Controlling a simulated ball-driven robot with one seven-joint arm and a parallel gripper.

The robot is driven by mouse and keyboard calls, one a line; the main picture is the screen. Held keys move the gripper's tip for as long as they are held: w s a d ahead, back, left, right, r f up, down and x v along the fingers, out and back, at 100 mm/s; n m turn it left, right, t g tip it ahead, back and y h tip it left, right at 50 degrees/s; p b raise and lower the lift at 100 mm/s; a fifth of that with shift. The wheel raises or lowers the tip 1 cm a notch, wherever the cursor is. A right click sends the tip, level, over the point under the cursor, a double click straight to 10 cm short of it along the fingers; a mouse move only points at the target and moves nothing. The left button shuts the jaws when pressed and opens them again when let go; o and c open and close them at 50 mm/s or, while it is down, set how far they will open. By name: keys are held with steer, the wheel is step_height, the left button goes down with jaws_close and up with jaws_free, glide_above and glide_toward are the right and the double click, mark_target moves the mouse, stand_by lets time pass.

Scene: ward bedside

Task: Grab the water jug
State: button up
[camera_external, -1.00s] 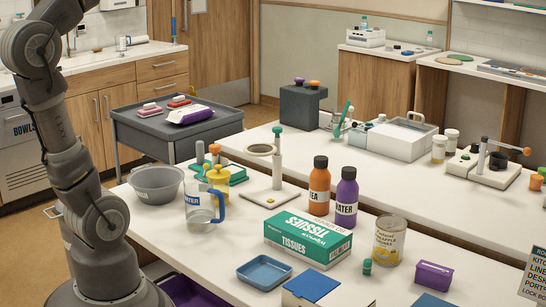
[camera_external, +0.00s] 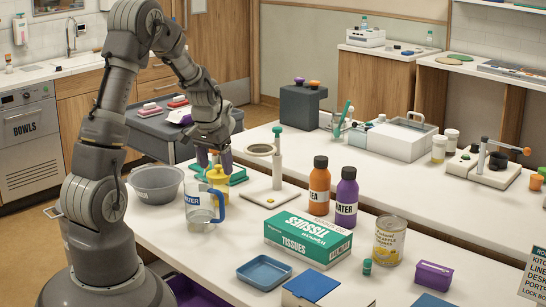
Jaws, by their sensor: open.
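The water jug (camera_external: 198,212) is a clear jug with a blue handle and a partly readable label on its front. It stands upright on the white table, left of the tissue box. My gripper (camera_external: 214,161) is open and points down, above and behind the jug, close to a yellow item (camera_external: 217,180). The gripper looks empty and apart from the jug.
A grey bowl (camera_external: 157,184) stands left of the jug. A white board with a post (camera_external: 277,175) is to the right. An orange bottle (camera_external: 319,188), a purple bottle (camera_external: 346,200) and a green tissue box (camera_external: 308,239) stand further right.

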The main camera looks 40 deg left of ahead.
mark_target(216, 191)
steer(key=shift+g, duration=0.3)
steer(key=f, duration=0.2)
steer(key=s+f+b, duration=0.1)
steer(key=f, duration=0.1)
steer(key=shift+a+f, duration=0.1)
steer(key=shift+f, duration=0.05)
steer(key=f+b, duration=0.1)
steer(key=f, duration=0.1)
steer(key=w+f, duration=0.1)
steer(key=f, duration=0.2)
steer(key=shift+a+b, duration=0.1)
steer(key=shift+b, duration=0.3)
steer(key=c, duration=1.4)
